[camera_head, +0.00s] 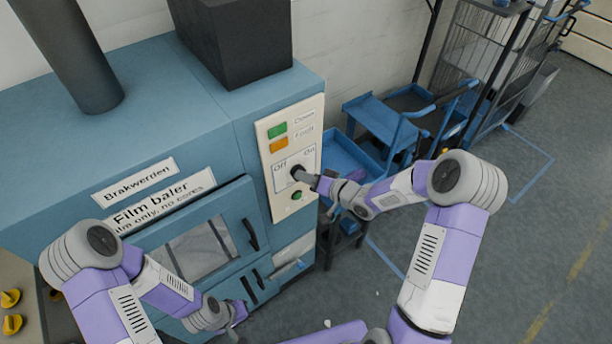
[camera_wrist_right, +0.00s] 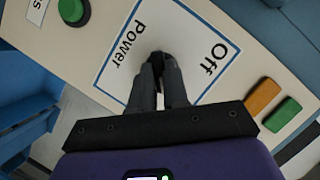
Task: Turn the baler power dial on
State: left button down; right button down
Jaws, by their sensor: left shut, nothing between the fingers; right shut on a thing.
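The baler's control panel (camera_head: 284,116) is a cream plate on the blue film baler (camera_head: 165,75). The black power dial (camera_head: 297,172) sits on a white label marked Off on the left and On on the right. My right gripper (camera_head: 306,176) is at the panel with its fingers shut on the dial. In the right wrist view the fingertips (camera_wrist_right: 160,62) close around the dark dial (camera_wrist_right: 157,56), which they mostly hide, so its pointing direction cannot be told. My left gripper (camera_head: 238,318) is low in front of the baler, shut and empty, partly out of clear view.
Green (camera_head: 277,130) and orange (camera_head: 279,145) squares are above the dial, and a green button (camera_head: 297,196) is below it. A baler door handle (camera_head: 251,235) is at the lower left. Blue carts (camera_head: 385,120) stand right of the baler. The grey floor further right is open.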

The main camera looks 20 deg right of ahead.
jog(key=c, duration=1.1)
grip_release()
jog(key=v, duration=0.7)
jog(key=shift+s+d+r, duration=0.1)
jog(key=shift+s+r, duration=0.05)
jog(key=shift+s, duration=0.1)
